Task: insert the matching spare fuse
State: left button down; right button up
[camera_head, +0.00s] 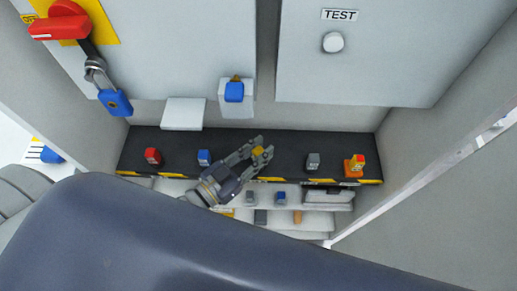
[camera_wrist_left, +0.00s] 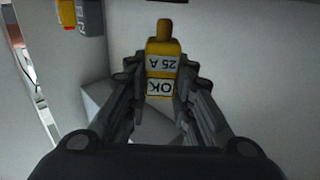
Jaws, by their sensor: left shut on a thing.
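My left gripper (camera_head: 265,147) is shut on a yellow fuse (camera_head: 257,153) above the dark shelf. In the left wrist view the same yellow fuse (camera_wrist_left: 160,68) sits between the two fingers (camera_wrist_left: 160,82), its upside-down label reading "OK" and "25 A". On the shelf a red fuse (camera_head: 152,156) and a blue fuse (camera_head: 204,157) stand left of the gripper. My right gripper is not in view.
The dark shelf (camera_head: 285,146) has a yellow-black front edge. On the back wall are a blue piece in a white housing (camera_head: 234,92), a white flap (camera_head: 183,113), a "TEST" panel (camera_head: 400,50), a red handle (camera_head: 62,22) and a blue padlock (camera_head: 115,102). Lower steps hold small blocks.

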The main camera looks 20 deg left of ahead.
pick_arm(q)
jog(key=shift+r+p, duration=0.1)
jog(key=shift+p, duration=0.65)
dwell(1.4)
jog(key=shift+f+b, duration=0.9)
jog(key=shift+f, duration=0.4)
jog(key=c, duration=1.3)
grip_release()
jog(key=v, duration=1.2)
jog(key=shift+r, duration=0.1)
